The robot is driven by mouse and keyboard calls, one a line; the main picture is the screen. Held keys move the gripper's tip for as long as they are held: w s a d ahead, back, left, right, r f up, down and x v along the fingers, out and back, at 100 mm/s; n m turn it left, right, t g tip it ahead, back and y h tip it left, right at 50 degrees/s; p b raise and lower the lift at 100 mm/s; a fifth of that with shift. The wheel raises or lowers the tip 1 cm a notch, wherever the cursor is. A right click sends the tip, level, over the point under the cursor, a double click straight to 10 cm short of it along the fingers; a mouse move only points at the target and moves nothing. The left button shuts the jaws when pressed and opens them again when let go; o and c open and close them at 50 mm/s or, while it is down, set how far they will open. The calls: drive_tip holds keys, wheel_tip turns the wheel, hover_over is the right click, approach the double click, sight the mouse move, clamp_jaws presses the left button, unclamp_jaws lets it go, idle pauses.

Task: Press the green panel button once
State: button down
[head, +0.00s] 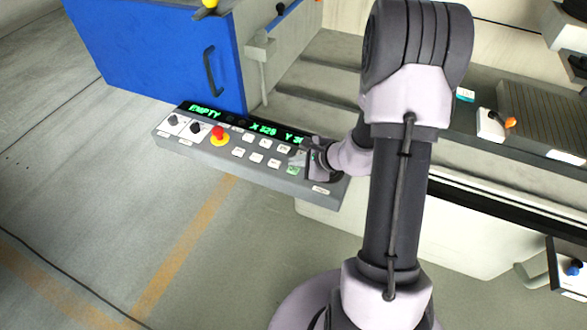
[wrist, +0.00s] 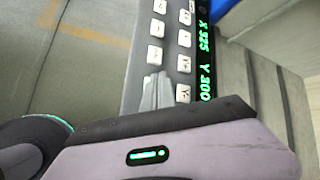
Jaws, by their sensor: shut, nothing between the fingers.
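The grey control panel (head: 222,156) juts out near the middle of the head view, with a dark display strip in green text. The green button (head: 292,170) is a small key near the panel's right end. My gripper (head: 297,157) is shut and empty, over the right part of the panel, its fingertips close beside the green button in the picture. I cannot tell whether they touch the panel. In the wrist view my gripper's fingers (wrist: 156,86) lie together over the panel (wrist: 138,68); the green button does not show there.
A red knob on a yellow base (head: 219,136), two black dials and several white keys (head: 257,158) sit left of my gripper. A blue door (head: 150,55) stands behind the panel. Floor at left is clear.

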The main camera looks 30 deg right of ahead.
sight(296, 171)
idle(0.7)
drive_tip(key=shift+f+b, duration=0.5)
drive_tip(key=shift+b, duration=0.3)
drive_tip(key=shift+f+b, duration=0.35)
drive_tip(key=shift+b, duration=0.15)
drive_tip(key=shift+r, duration=0.15)
idle(0.4)
drive_tip(key=shift+r+p, duration=0.45)
drive_tip(key=shift+r, duration=0.25)
wheel_tip(296, 171, up, 5)
drive_tip(key=p, duration=0.3)
idle(0.5)
